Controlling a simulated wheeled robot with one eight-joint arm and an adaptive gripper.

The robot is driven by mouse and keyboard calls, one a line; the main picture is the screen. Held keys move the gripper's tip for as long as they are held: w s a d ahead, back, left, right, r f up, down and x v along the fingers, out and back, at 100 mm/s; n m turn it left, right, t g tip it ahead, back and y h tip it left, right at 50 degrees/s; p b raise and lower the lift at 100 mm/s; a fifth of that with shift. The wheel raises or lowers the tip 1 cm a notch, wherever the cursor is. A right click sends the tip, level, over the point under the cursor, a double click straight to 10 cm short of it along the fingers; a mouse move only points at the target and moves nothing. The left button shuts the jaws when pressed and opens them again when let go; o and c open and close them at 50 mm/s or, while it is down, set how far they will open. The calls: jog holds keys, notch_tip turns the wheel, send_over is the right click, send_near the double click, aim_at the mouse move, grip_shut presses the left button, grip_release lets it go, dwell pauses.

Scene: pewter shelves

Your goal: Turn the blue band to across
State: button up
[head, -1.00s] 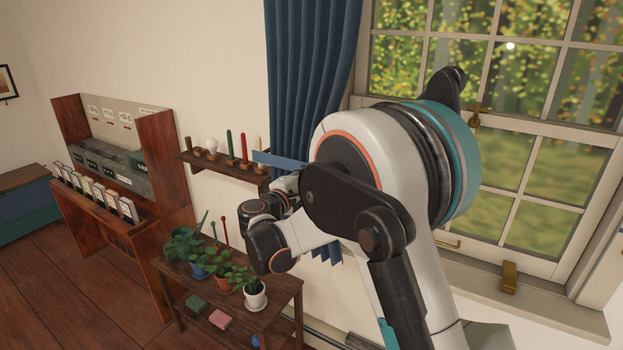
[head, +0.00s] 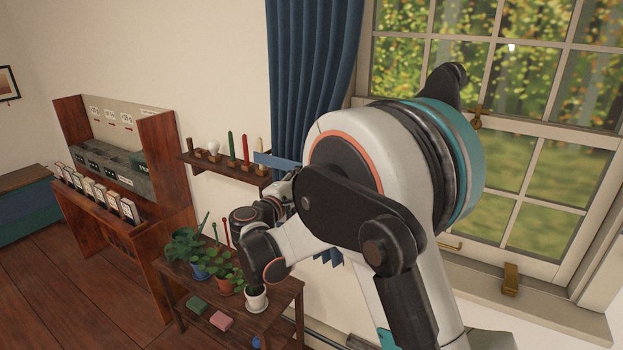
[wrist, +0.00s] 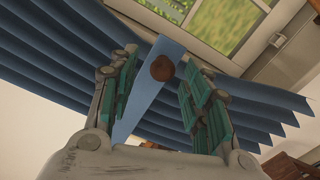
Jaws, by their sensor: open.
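The blue band (wrist: 150,88) is a flat, light blue strip with a round brown knob (wrist: 162,67) near its upper end in the wrist view. It lies in front of the darker blue curtain (wrist: 60,65). In the head view one end of the band (head: 275,160) sticks out left of my arm, roughly level; the rest is hidden. My gripper (wrist: 160,60) is open, with one finger on each side of the band in the wrist view. I cannot tell whether either finger touches it. In the head view my arm mostly hides the gripper.
A small wall shelf (head: 203,163) with several upright items is left of the band. Below stands a wooden table (head: 180,325) with potted plants. A window (head: 545,180) is at the right. A wooden cabinet (head: 163,165) stands further left.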

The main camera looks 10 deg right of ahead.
jog(key=v, duration=0.9)
jog(key=shift+s, duration=0.1)
